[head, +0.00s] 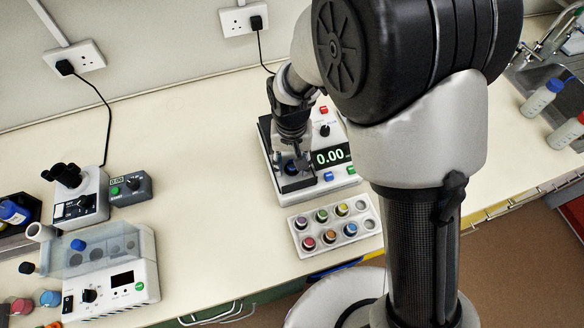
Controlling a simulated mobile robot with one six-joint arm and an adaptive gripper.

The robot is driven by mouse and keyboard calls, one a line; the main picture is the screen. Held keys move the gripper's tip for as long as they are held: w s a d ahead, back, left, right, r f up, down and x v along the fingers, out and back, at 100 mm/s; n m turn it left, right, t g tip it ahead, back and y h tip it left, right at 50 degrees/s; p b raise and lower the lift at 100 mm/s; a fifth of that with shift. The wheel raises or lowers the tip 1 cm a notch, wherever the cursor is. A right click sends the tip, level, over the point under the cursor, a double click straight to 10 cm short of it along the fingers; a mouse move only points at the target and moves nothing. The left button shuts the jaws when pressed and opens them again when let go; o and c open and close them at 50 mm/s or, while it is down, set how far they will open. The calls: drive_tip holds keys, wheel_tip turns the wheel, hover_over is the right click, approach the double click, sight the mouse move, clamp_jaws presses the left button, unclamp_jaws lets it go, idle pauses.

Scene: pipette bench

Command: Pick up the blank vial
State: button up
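My gripper (290,160) points down over the left part of a white instrument (347,188) whose display reads 0.00. A small blue thing (290,168), perhaps a vial cap, shows between or just below the fingertips. It sits at the dark sample block of the instrument. I cannot tell whether the fingers touch it or how far they are closed. A white vial rack (300,251) in front of the instrument holds several vials with coloured caps. Its right end has positions that look empty. No label shows which vial is the blank.
My arm covers the bench right of the rack. White bottles (541,98) stand at the far right. The bench between is clear.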

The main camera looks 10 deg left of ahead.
clamp_jaws()
drive_tip(key=shift+r, duration=0.1)
idle(0.3)
